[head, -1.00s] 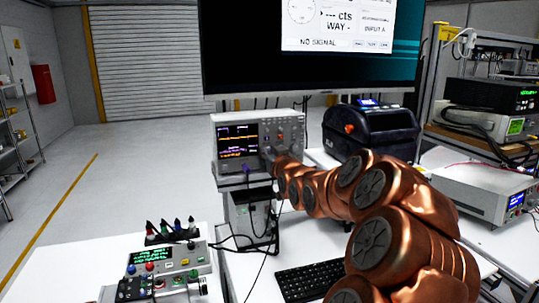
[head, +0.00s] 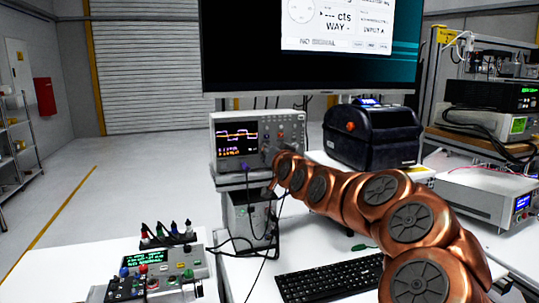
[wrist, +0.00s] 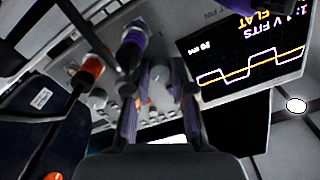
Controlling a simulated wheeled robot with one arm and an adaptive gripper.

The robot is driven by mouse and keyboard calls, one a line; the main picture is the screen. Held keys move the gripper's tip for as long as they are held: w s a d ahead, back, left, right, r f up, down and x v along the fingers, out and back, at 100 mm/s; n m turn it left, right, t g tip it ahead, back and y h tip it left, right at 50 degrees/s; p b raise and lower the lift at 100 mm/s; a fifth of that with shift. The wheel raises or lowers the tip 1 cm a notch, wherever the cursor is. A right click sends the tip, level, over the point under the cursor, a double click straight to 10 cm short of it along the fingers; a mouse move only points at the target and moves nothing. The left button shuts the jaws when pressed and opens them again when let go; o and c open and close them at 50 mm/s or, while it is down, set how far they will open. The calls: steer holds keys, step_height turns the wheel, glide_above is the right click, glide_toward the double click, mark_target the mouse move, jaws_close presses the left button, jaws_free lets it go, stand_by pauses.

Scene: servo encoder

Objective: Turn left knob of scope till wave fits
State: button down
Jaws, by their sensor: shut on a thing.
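The scope (head: 284,128) stands upright on the equipment stack at the back of the bench. Its screen (head: 237,135) shows a white square wave with an orange trace. In the wrist view the screen (wrist: 245,65) is at the right, reading "1: 1 V FITS", "FLAT" and "20 ms". My gripper (wrist: 158,92) is at the scope's front panel, its two fingers shut around a grey knob (wrist: 158,74), beside the screen. The fingers partly hide the knob. In the head view my wrist hides most of the grip.
A purple plug (wrist: 132,42) and an orange plug (wrist: 92,65) with cables sit close to the fingers.

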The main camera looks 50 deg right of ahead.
stand_by(0.3)
steer(key=c, duration=1.3)
jaws_free()
steer(key=shift+o, duration=0.2)
steer(key=v, duration=1.2)
